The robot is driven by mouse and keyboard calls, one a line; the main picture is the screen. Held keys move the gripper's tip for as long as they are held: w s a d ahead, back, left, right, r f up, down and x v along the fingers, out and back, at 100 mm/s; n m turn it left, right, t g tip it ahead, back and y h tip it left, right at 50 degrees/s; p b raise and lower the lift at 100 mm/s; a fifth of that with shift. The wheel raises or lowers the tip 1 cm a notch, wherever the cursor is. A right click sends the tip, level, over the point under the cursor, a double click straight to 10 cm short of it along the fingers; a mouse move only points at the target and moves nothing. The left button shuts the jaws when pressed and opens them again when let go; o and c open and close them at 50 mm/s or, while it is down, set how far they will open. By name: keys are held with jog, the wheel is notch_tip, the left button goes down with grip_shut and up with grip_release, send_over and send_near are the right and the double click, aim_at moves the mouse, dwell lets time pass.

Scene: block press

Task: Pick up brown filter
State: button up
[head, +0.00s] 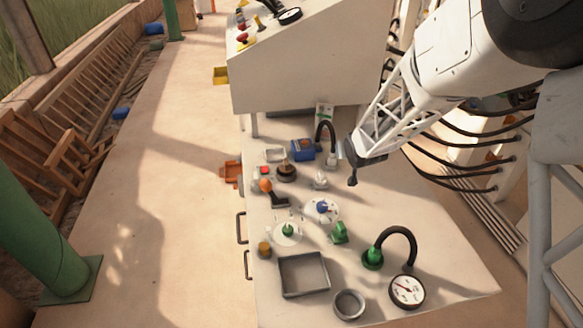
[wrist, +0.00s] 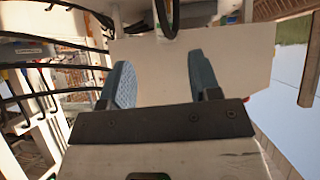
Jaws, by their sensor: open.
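A dark brown round piece with a small knob on top (head: 286,173), which looks like the brown filter, sits on the workbench (head: 420,215) near its left edge, in the head view. My gripper (head: 352,172) hangs over the bench to the right of it, clearly apart. In the wrist view my gripper (wrist: 160,78) has its two blue-grey fingers spread, with nothing held between them. A pale panel lies behind the fingers. I cannot make out the brown filter in the wrist view.
Close around the filter are a blue box (head: 302,150), an orange-knobbed lever (head: 266,186) and a black curved hose (head: 325,130). White discs with blue (head: 322,207) and green knobs (head: 287,230) stand nearer. A grey square tray (head: 303,275) and a gauge (head: 407,291) are in front.

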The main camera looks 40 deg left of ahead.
aim_at(287, 162)
jog(key=s+a+f+n+y, duration=0.1)
jog(key=s+a+f, duration=0.1)
jog(key=a+f, duration=0.4)
jog(key=s+a+f+n+g+y, duration=0.1)
jog(key=s+a+f+y, duration=0.1)
jog(key=a+f, duration=0.5)
jog(key=a, duration=0.5)
jog(key=shift+s+a+f+n+y, duration=0.2)
jog(key=shift+s+n+y, duration=0.1)
jog(key=shift+s, duration=0.05)
jog(key=shift+x, duration=1.3)
jog(key=shift+x, duration=2.6)
grip_shut()
